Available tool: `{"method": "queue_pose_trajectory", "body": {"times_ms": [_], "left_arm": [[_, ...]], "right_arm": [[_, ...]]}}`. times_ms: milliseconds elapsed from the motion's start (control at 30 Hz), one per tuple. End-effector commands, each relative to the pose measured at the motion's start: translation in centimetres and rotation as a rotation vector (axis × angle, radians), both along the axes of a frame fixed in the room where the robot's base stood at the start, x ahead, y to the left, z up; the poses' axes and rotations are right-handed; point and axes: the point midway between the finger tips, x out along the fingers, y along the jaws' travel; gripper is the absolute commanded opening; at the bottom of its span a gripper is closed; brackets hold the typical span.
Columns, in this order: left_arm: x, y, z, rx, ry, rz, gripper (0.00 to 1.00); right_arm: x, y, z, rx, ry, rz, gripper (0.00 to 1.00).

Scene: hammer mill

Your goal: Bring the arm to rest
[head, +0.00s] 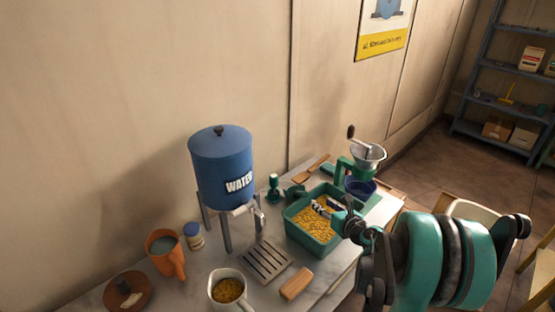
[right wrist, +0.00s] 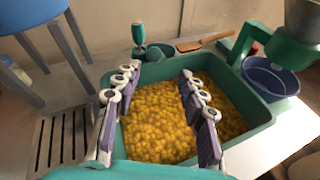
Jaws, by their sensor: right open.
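My right gripper (head: 324,207) is open and sits over the green bin (head: 294,223) of yellow grain (head: 313,225). In the right wrist view its two fingers (right wrist: 157,88) are spread wide with nothing between them, and the grain (right wrist: 160,115) lies below. I cannot tell whether the fingertips touch the grain. My right arm (head: 415,260) reaches in from the right over the table's edge. My left gripper is not in view.
A blue water tank (head: 222,170) stands on legs left of the bin. A hand mill (head: 362,160) with a blue bowl (head: 360,187) stands behind it. An orange pitcher (head: 168,262), a mug of grain (head: 228,290) and a wooden block (head: 297,283) stand nearer the front.

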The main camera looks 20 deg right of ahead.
Motion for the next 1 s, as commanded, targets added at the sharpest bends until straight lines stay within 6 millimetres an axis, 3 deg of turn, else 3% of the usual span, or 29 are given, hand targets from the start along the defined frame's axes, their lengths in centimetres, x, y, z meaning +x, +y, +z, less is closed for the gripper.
{"method": "queue_pose_trajectory", "body": {"times_ms": [167, 267, 433, 500, 567, 667, 767, 900, 1000], "left_arm": [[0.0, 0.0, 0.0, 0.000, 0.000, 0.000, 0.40], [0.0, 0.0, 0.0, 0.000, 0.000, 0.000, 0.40], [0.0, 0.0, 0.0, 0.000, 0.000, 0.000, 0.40], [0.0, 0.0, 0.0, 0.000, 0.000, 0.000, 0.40], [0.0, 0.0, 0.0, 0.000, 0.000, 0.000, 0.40], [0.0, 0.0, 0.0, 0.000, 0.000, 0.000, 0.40], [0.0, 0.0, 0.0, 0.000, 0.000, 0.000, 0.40], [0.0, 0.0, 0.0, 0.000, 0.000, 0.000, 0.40], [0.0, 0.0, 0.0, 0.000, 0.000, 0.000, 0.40]], "right_arm": [[0.2, 0.3, 1.0, 0.028, -0.024, -0.013, 0.41], [0.9, 1.3, 4.4, 0.137, -0.109, -0.066, 0.41], [0.4, 3.1, 14.5, 0.625, -0.362, -0.284, 0.41], [-1.0, 3.4, 16.9, 0.885, -0.437, -0.398, 0.41], [-2.5, 3.6, 17.7, 1.111, -0.475, -0.505, 0.41], [-5.5, 4.7, 16.6, 1.485, -0.478, -0.704, 0.41], [-9.2, 7.5, 13.1, 1.833, -0.405, -0.943, 0.41], [-15.0, 13.7, 7.1, 2.187, -0.201, -1.312, 0.41], [-18.4, 17.7, 4.4, 2.304, -0.060, -1.522, 0.41]]}}
